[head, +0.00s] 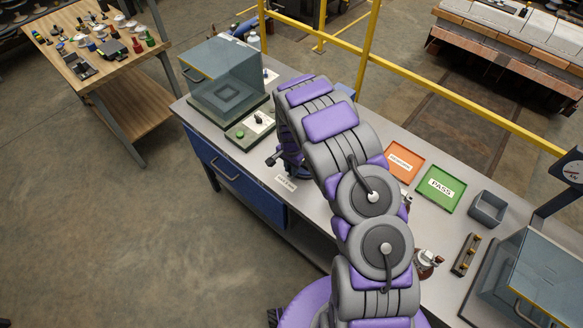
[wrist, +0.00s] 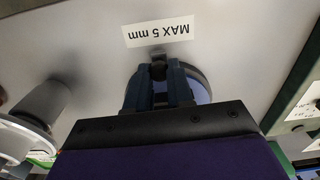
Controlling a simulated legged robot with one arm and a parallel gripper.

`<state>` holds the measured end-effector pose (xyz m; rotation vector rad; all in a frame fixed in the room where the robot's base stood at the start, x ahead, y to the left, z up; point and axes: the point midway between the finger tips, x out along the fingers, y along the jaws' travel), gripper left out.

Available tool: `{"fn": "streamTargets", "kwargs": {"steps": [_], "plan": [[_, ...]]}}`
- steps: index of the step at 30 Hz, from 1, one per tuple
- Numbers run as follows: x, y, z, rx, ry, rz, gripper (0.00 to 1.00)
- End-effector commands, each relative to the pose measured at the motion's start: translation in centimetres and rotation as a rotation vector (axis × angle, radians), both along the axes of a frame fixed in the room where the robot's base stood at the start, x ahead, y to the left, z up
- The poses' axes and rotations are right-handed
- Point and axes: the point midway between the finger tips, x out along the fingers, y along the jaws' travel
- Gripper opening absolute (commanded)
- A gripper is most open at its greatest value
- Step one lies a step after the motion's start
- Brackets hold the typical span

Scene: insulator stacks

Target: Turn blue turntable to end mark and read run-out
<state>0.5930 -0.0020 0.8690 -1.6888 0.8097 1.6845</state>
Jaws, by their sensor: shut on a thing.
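The blue turntable (wrist: 203,90) shows in the wrist view as a round disc, mostly hidden behind my fingers. My gripper (wrist: 160,74) is over its near edge, its blue-grey fingers shut on a small dark knob at the disc's rim. A white label (wrist: 158,32) reading "MAX 5 mm", upside down, lies on the bench just beyond the knob. In the head view my gripper (head: 286,160) is low over the bench, partly behind my arm, and the turntable is mostly hidden there. I cannot make out an end mark or a run-out reading.
The grey bench (head: 340,235) also carries a clear-sided box (head: 228,80), a control box with a green button (head: 250,128), an orange tray (head: 404,160), a green PASS tray (head: 440,188) and a grey bin (head: 487,208). A yellow rail (head: 470,115) runs behind.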

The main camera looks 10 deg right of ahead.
Motion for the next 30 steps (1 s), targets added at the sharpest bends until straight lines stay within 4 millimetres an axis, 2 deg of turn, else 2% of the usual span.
{"fn": "streamTargets", "kwargs": {"steps": [17, 30], "plan": [[-0.5, 0.1, -0.1, 0.003, 0.010, 0.019, 0.00], [-1.8, -0.8, -0.1, 0.004, 0.017, 0.181, 0.00]]}}
